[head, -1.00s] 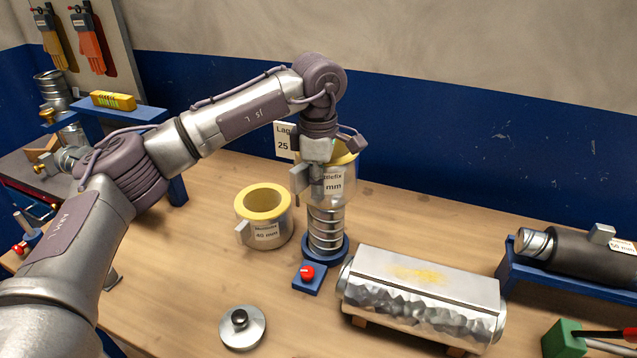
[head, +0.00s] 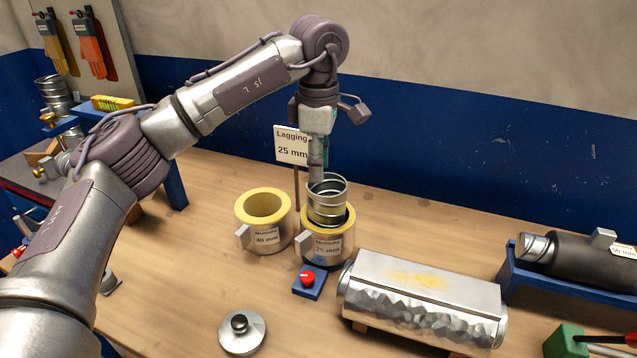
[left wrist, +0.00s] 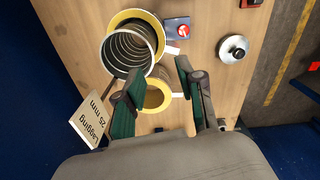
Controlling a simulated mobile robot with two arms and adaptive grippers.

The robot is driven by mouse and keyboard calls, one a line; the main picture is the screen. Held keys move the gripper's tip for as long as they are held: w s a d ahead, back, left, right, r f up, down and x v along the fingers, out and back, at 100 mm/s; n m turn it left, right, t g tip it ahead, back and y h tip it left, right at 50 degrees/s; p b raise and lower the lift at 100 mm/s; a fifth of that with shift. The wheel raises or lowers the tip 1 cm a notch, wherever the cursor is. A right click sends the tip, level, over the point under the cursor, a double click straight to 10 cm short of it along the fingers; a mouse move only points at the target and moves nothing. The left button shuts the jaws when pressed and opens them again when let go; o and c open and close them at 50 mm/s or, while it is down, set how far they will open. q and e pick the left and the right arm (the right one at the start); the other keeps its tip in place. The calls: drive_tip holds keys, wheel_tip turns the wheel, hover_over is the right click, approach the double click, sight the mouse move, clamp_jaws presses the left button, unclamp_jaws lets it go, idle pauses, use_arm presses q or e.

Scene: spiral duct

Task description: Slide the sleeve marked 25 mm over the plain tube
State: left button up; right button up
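The sleeve marked 25 mm (head: 328,248), silver with a yellow lining, stands low around the plain spiral tube (head: 327,207). The tube's ribbed metal top sticks up out of the sleeve's yellow rim. In the left wrist view the tube (left wrist: 128,52) shows inside the sleeve's yellow rim (left wrist: 152,27). My left gripper (head: 318,172) is above the sleeve, by the tube's top. Its green-padded fingers (left wrist: 158,88) are spread apart with nothing held between them. My right gripper is not in view.
The 40 mm sleeve (head: 263,238) stands close to the left. A Lagging 25 mm sign (head: 292,148) is behind. A red knob on a blue block (head: 307,282) is in front. A foil-clad duct (head: 420,300) lies right, a lidded disc (head: 242,333) front left.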

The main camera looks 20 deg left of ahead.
use_arm(q)
wheel_tip(320, 180, up, 6)
drive_tip(key=shift+f, duration=0.2)
drive_tip(key=shift+r, duration=0.1)
idle(1.0)
